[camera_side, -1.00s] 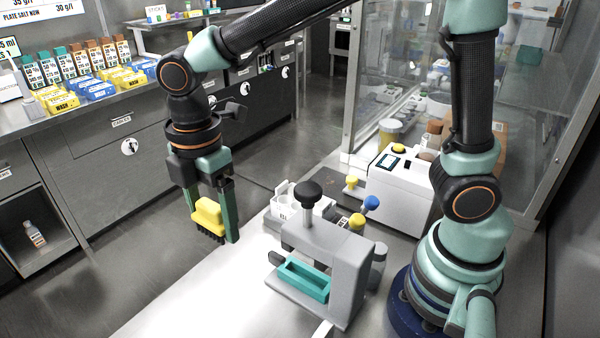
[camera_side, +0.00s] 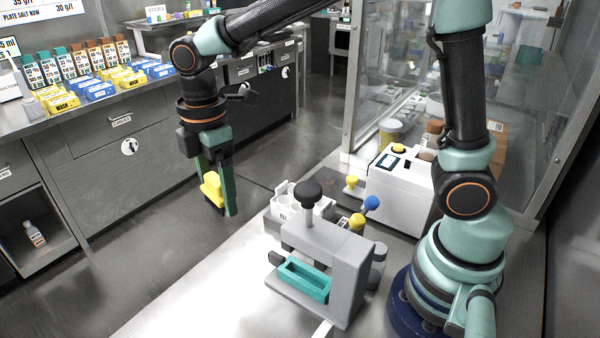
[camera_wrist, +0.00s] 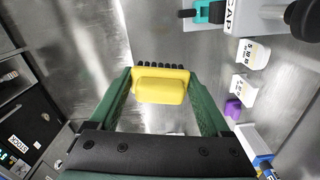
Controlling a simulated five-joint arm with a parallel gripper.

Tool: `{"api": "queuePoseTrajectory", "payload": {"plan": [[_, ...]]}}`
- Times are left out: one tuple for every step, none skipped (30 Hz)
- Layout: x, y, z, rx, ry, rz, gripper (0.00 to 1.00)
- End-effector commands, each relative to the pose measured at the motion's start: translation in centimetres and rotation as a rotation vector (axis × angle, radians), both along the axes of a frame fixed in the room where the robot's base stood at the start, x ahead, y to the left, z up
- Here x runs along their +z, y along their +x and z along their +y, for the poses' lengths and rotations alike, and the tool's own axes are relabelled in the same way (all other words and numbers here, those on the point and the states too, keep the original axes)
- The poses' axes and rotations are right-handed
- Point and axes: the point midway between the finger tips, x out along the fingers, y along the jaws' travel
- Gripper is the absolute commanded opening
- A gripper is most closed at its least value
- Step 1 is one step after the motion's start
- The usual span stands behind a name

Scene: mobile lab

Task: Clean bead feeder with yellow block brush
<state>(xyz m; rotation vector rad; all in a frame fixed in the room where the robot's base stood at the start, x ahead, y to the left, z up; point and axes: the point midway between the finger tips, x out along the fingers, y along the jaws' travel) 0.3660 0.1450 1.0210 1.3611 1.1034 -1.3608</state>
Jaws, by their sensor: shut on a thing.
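My gripper (camera_side: 217,198) is shut on the yellow block brush (camera_side: 209,187) and holds it in the air above the left edge of the white worktop. In the wrist view the brush (camera_wrist: 162,86) sits between the two green fingers of my gripper (camera_wrist: 165,88), with dark bristles along its far side. No label marks the bead feeder, so I cannot tell which device it is. A grey stand (camera_side: 350,262) with a black knob and teal tray, and a white machine (camera_side: 398,196) with a small screen, stand right of the brush. The brush is apart from both.
Small white containers (camera_side: 284,208) and yellow and blue knobs (camera_side: 371,202) crowd the worktop between the devices. A clear-panelled enclosure (camera_side: 385,70) stands behind. The white worktop (camera_side: 205,290) is bare at the front. A bench (camera_side: 90,105) with several boxes is at the left.

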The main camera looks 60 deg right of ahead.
Motion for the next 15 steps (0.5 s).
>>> {"api": "queuePoseTrajectory", "payload": {"plan": [[-0.6, 1.3, -2.0, -0.085, -0.001, 0.003, 0.37], [-0.9, 1.9, -3.2, -0.135, -0.001, 0.004, 0.37], [-1.3, 2.8, -4.8, -0.203, -0.001, 0.003, 0.37], [-1.6, 3.3, -6.0, -0.253, -0.001, 0.003, 0.37], [-1.9, 3.9, -7.2, -0.302, -0.001, 0.003, 0.37], [-2.4, 4.5, -8.8, -0.367, -0.001, 0.004, 0.37], [-2.7, 4.9, -10.1, -0.415, -0.001, 0.003, 0.37], [-3.0, 5.3, -11.3, -0.463, -0.001, 0.003, 0.37], [-3.4, 5.7, -13.0, -0.528, 0.0, 0.003, 0.37], [-3.8, 6.0, -14.3, -0.574, -0.001, 0.003, 0.37], [-4.1, 6.3, -15.6, -0.622, 0.0, 0.003, 0.37], [-4.5, 6.5, -17.3, -0.685, -0.001, 0.003, 0.37], [-4.9, 6.6, -18.6, -0.73, 0.0, 0.002, 0.37], [-5.2, 6.7, -19.9, -0.777, 0.0, 0.003, 0.37], [-5.6, 6.8, -21.7, -0.838, 0.0, 0.003, 0.37]]}}
